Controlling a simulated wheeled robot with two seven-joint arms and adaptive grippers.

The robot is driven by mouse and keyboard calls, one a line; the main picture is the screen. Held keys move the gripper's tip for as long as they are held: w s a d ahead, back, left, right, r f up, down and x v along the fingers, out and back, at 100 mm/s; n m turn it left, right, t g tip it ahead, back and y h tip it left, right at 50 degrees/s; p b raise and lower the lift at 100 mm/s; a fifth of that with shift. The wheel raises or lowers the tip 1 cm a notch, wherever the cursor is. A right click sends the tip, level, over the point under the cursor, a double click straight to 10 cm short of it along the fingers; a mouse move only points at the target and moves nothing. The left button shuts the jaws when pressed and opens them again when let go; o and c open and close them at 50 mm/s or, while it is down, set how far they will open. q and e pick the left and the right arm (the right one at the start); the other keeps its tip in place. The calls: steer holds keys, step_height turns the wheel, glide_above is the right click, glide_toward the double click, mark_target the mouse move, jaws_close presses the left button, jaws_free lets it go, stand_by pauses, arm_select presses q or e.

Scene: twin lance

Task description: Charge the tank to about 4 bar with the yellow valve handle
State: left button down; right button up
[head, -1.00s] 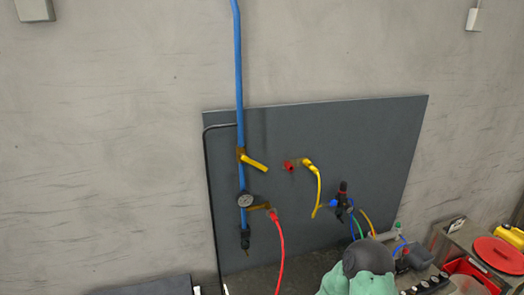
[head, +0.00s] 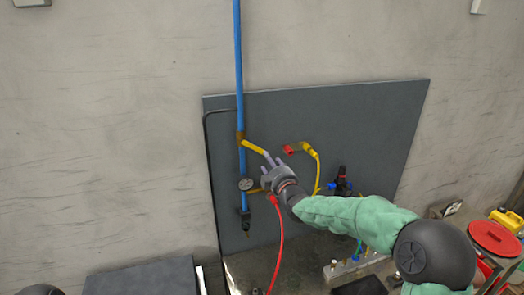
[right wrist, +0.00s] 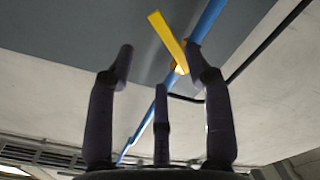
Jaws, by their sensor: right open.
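The yellow valve handle (head: 253,146) sticks out to the right and slightly down from the blue pipe (head: 239,60). My right gripper (head: 270,158) is open and empty, with its fingertips close to the handle's free end. In the right wrist view the handle (right wrist: 167,40) shows beyond the open fingers of the gripper (right wrist: 160,62), between them and nearer the right one. I cannot tell whether they touch. A round gauge (head: 245,184) sits on the pipe below the handle; its reading is too small to tell. I cannot make out the tank. My left gripper is not in view.
A dark panel (head: 370,125) stands behind the pipe. A red fitting with a yellow hose (head: 317,165) is right of the handle. A red hose (head: 281,240) hangs below my right gripper. Red and yellow items (head: 494,238) crowd the far right. The wall left of the pipe is clear.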

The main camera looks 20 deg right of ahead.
mark_target(262, 151)
steer(key=w+p, duration=0.3)
steer(key=w, duration=0.6)
steer(key=shift+w+a+f, duration=0.1)
steer(key=shift+w+a, duration=0.05)
steer(key=shift+w, duration=0.2)
jaws_close()
